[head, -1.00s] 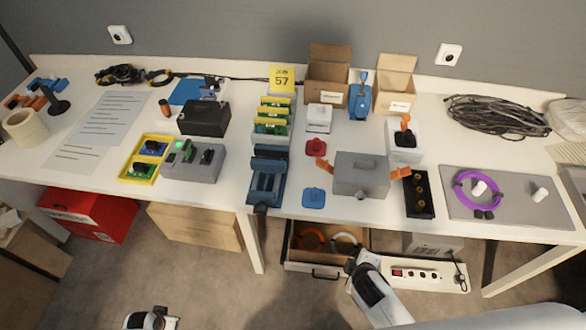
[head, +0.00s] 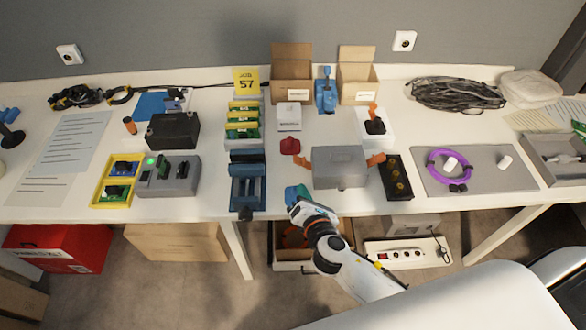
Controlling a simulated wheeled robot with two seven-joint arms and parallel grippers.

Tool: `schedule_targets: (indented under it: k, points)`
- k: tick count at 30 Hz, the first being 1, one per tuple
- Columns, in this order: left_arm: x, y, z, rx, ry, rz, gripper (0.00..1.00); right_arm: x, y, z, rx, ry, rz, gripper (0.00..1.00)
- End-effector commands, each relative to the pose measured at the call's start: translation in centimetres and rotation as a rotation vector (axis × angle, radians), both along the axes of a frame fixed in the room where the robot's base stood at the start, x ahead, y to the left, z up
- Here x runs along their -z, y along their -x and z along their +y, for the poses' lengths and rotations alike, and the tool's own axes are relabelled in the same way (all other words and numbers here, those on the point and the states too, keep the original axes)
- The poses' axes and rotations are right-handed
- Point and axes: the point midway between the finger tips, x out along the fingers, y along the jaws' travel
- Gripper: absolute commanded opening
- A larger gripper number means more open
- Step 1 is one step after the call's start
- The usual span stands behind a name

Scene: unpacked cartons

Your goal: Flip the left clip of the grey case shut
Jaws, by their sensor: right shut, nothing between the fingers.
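The grey case (head: 340,174) stands near the front edge of the table with its lid down. Its orange left clip (head: 304,160) sticks out from the left side, angled up and outward. Its orange right clip (head: 376,160) also sticks out, on the right side. My right gripper (head: 294,194) is shut and empty, at the table's front edge, in front and left of the case. It is below the left clip in the picture and appears apart from it. My left gripper is not in view.
A blue piece (head: 291,190) is partly hidden by my right gripper. A red knob-like piece (head: 290,146) lies just behind and left of the left clip. A blue vise-like fixture (head: 247,185) stands left, and a black block (head: 396,178) is close on the right.

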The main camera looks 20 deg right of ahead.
Motion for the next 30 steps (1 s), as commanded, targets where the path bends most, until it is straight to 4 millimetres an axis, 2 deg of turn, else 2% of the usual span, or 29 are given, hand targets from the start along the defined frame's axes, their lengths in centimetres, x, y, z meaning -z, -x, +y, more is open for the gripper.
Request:
schedule_targets:
  k: [5, 12, 18, 24, 30]
  points:
    - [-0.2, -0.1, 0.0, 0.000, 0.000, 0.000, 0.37, 0.3, -1.7, -0.1, 0.003, -0.001, -0.002, 0.00]
    - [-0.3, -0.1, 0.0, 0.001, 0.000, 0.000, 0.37, 1.5, -6.0, -0.4, 0.003, -0.002, -0.001, 0.00]
    - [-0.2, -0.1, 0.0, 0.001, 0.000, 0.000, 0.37, 2.2, -8.7, -0.5, 0.002, -0.003, 0.000, 0.00]
    - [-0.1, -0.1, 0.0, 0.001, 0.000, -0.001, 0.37, 2.5, -9.6, -0.6, 0.002, -0.004, 0.000, 0.00]
    - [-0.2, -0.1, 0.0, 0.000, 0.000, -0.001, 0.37, 2.5, -9.6, -0.6, 0.002, -0.004, 0.000, 0.00]
